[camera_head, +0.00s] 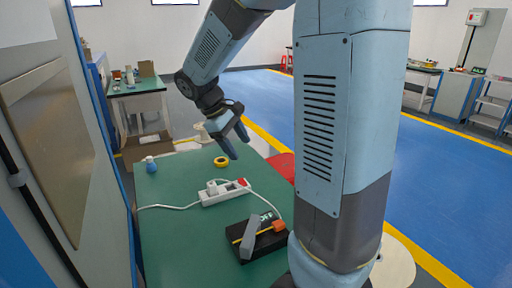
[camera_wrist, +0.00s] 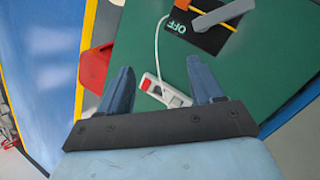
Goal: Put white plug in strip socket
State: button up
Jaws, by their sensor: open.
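The white strip socket (camera_head: 228,194) lies on the green table, with a red switch at its right end. A small white block that looks like the white plug (camera_head: 211,186) stands at the strip's left part; I cannot tell whether it is seated in a socket or behind it. My gripper (camera_head: 236,139) is open and empty, above the table beyond the strip, pointing down. In the wrist view, my gripper (camera_wrist: 159,66) has its fingers spread, and the strip socket (camera_wrist: 170,95) shows between them, partly hidden behind the gripper. The plug is not clearly visible there.
A black box (camera_head: 253,236) with a grey lever and an orange part sits in front of the strip. White cables run left and right of the strip. A yellow tape roll (camera_head: 221,161) and a blue bottle (camera_head: 150,164) lie farther back. The left table area is mostly clear.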

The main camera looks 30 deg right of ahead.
jog(key=s+a+r+m+t+y, duration=0.1)
jog(key=s+r+m+t+y, duration=0.1)
jog(key=s, duration=0.6)
jog(key=s+a+r+m+t+y, duration=0.2)
jog(key=s+r+m+t+y, duration=0.1)
jog(key=s, duration=0.6)
notch_tip(320, 180, up, 3)
jog(key=shift+s+f+m+t, duration=0.2)
jog(key=shift+s+m+t, duration=0.1)
jog(key=shift+m+t, duration=0.55)
